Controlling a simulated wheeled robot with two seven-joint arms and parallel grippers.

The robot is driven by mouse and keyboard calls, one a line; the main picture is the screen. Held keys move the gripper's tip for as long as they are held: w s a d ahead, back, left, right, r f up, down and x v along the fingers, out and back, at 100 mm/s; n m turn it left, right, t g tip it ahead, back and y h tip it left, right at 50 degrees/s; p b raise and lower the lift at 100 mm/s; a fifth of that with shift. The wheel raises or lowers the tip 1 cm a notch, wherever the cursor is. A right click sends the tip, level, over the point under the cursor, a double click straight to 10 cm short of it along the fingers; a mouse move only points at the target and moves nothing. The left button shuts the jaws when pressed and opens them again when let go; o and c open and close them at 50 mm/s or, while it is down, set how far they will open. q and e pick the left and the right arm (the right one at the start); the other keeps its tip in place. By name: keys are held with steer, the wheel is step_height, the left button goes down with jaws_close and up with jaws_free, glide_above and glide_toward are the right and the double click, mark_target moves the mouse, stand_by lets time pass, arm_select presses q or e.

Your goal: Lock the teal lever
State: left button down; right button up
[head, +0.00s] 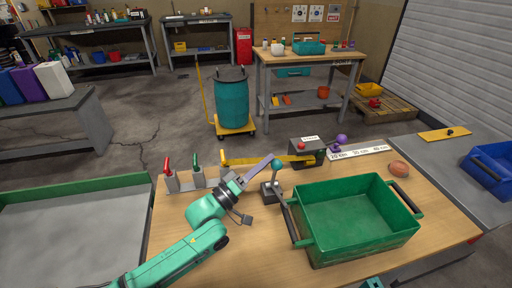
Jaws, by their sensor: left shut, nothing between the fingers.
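The teal lever has a round teal knob (277,165) on a thin stem. The stem rises nearly upright from a dark grey base (271,192) on the wooden workbench, left of the green crate. My left gripper (267,161) reaches in from the lower left. Its fingers are shut and empty, with the tips beside the upper left of the knob. I cannot tell whether they touch it. A dark bar (287,219) runs from near the base along the crate's left side.
The green crate (366,244) fills the bench's right half. Behind are a yellow bar (243,160), red (167,163) and green (195,158) handles, a grey box (304,150) and a purple knob (341,139). A brown lump (399,169) lies right. The bench front left is clear beside my arm.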

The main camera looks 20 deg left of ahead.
arm_select(q)
steer(key=shift+s+d+f, duration=0.1)
steer(key=shift+d+f, duration=0.1)
steer(key=shift+f, duration=0.2)
steer(key=b+v, duration=0.1)
steer(key=v, duration=0.6)
steer(key=shift+s+a+r, duration=0.15)
steer(key=shift+a+r, duration=0.1)
steer(key=shift+a, duration=0.05)
